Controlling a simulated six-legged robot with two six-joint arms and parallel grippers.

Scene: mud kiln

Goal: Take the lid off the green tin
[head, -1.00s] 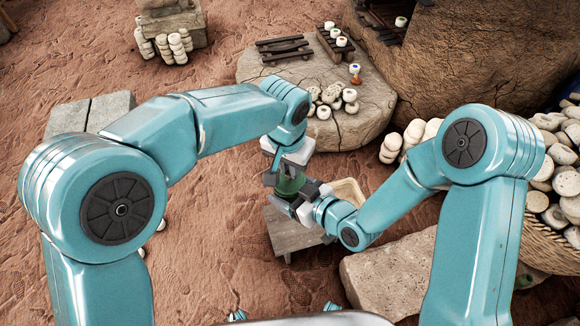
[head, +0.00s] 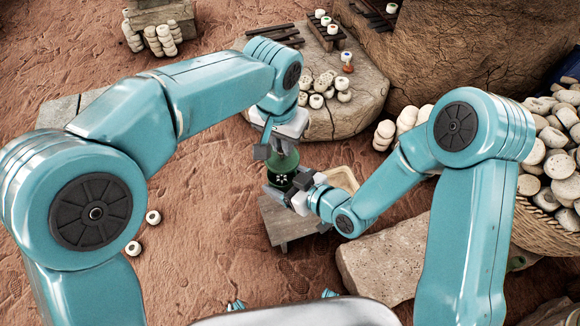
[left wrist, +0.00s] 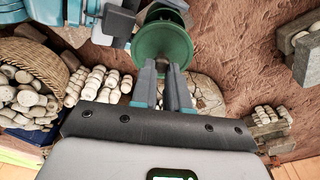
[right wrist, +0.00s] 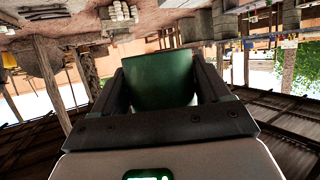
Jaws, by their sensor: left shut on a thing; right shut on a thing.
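My left gripper (head: 276,152) is above the tin, pointing down. In the left wrist view its fingers are shut on the green lid (left wrist: 163,42), a round disc; its grasped part is mostly hidden. Another green round part shows past the lid, and I cannot tell how wide any gap is.
The small bench (head: 282,228) stands below the grippers, with a pale tray (head: 343,180) at its right. A flat stone slab (head: 345,110) holding pots is behind. A basket of pale pots (head: 545,225) and a stone block (head: 385,262) are at the right.

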